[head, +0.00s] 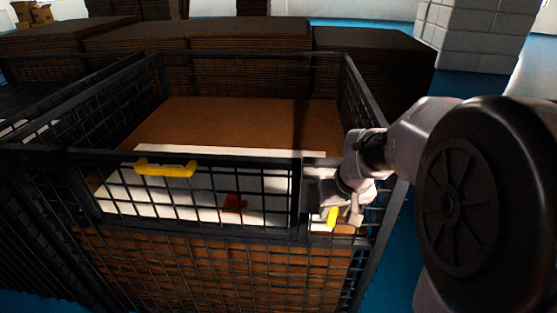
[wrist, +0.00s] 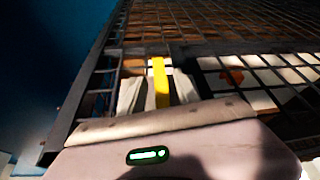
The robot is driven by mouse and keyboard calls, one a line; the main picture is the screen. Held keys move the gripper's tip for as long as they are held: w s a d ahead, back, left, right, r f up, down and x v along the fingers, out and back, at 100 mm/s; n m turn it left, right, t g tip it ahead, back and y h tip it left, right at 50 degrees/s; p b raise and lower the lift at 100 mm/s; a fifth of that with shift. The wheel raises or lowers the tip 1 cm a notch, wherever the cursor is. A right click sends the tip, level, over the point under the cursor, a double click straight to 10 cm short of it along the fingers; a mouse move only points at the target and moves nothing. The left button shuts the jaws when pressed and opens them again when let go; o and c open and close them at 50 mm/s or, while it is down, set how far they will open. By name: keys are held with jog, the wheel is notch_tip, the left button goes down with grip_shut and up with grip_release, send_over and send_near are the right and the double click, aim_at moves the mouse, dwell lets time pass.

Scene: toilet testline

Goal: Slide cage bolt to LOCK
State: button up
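The cage bolt's yellow handle (head: 332,216) is at the front right corner of the dark mesh cage (head: 299,206), beside the front gate. In the wrist view the yellow handle (wrist: 160,82) stands upright between the pale fingers of my gripper (wrist: 158,92). My gripper (head: 343,213) reaches down to the bolt from the right. Narrow gaps show beside the handle, so the fingers look open around it. Contact is not clear. The bolt's rod and its LOCK end are hidden or too dark to make out.
A yellow handle (head: 165,169) is on the gate's top rail. Inside the cage lie brown board, a white sheet and a small red-brown item (head: 235,203). Brown stacks (head: 250,35) stand behind. Blue floor (head: 395,245) is free at the right.

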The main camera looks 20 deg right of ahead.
jog(key=shift+x, duration=1.15)
grip_shut()
dwell(0.5)
